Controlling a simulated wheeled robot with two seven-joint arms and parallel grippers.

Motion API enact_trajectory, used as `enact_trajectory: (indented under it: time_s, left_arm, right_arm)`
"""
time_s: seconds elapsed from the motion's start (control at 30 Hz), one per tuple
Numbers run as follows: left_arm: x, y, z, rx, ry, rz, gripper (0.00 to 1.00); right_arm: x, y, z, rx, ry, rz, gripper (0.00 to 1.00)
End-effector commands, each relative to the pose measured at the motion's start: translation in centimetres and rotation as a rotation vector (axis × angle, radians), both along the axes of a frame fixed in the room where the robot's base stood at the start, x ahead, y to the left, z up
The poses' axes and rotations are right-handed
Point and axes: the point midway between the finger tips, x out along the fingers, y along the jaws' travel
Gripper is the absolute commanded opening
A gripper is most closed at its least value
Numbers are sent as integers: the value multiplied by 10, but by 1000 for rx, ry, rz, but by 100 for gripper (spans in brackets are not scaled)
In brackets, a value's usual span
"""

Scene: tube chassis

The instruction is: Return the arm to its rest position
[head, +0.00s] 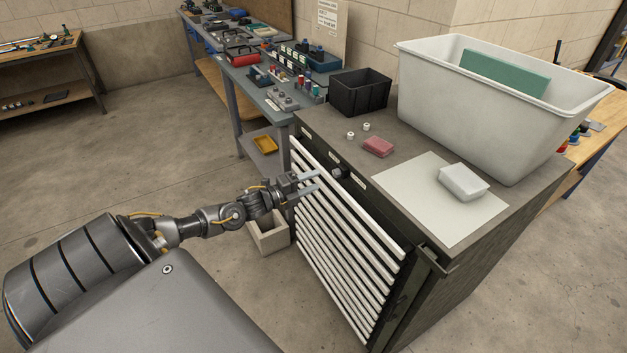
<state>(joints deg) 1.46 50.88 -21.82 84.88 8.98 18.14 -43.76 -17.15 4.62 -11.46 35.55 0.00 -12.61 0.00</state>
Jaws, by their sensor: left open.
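My left arm comes in from the left and reaches toward the front of a dark drawer cabinet. My left gripper (309,183) is open, with nothing seen between its fingers. It is close to the upper drawer fronts of the cabinet (345,250); I cannot tell whether it touches them. My right gripper is not in view.
On the cabinet top are a large white tub (470,110), a black bin (359,92), a pink block (378,146) and a white box (463,182) on a pale sheet (425,205). An open beige bin (268,238) stands below the gripper. Floor at left is clear.

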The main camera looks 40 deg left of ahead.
Motion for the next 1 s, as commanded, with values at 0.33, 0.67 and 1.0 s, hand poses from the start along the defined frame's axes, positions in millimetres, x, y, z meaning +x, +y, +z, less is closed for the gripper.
enact_trajectory:
  time_s: [0.33,0.67,1.0]
  left_arm:
    - [2,-4,4,-2,-8,-17,47]
    - [1,-3,4,-2,-9,-16,47]
    - [-4,56,-67,-240,250,219,47]
  right_arm:
    - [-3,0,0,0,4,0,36]
    - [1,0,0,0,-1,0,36]
    - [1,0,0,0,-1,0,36]
